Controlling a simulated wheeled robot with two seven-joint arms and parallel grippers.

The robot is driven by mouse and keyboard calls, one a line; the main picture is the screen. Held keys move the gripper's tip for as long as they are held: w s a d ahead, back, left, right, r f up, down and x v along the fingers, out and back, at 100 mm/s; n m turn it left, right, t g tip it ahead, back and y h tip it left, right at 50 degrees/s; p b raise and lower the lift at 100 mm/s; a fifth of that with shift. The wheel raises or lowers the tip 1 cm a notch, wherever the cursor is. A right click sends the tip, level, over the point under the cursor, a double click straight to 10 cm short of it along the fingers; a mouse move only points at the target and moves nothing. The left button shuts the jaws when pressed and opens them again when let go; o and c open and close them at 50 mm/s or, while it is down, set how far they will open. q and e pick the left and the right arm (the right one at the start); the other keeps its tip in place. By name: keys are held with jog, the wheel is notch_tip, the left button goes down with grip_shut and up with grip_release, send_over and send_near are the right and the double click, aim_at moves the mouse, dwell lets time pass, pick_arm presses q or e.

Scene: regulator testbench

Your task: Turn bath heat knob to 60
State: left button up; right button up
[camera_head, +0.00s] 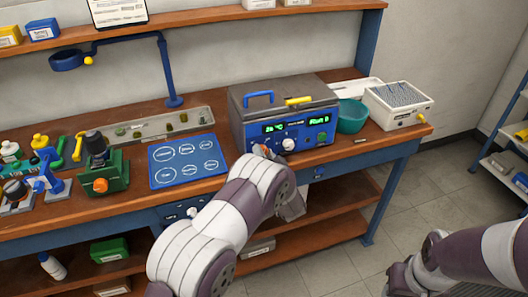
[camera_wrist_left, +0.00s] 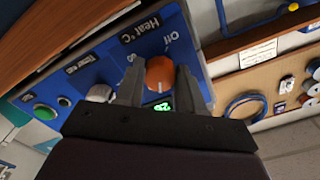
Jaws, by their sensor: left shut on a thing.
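The bath (camera_head: 285,98) is a grey box with a blue front panel (camera_head: 318,131) and lit green displays, standing on the bench. In the left wrist view, the orange heat knob (camera_wrist_left: 159,72) sits on the blue panel beside the "Heat °C" label. My left gripper (camera_wrist_left: 160,86) has one finger on each side of this knob and is shut on it. A small green readout (camera_wrist_left: 160,107) shows partly beyond the gripper's body; its digits are hard to read. In the head view my left arm hides most of the left gripper (camera_head: 268,151). My right gripper is out of view.
A white knob (camera_wrist_left: 100,92) and a green button (camera_wrist_left: 46,112) share the panel with the heat knob. A teal bowl (camera_head: 351,115) and a white rack box (camera_head: 398,104) stand right of the bath. A blue mat (camera_head: 187,160) lies to its left.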

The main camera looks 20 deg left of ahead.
pick_arm(q)
jog(key=m+p, duration=0.1)
jog(key=m, duration=0.4)
jog(key=shift+m+p, duration=0.3)
jog(key=m+p, duration=0.1)
jog(key=m, duration=0.4)
jog(key=shift+f, duration=0.1)
jog(key=m+p, duration=0.1)
jog(key=m, duration=0.4)
jog(key=shift+m, duration=0.4)
jog(key=m+p, duration=0.1)
jog(key=m, duration=0.4)
jog(key=shift+m, duration=0.3)
jog(key=o, duration=1)
jog(key=shift+o, duration=0.2)
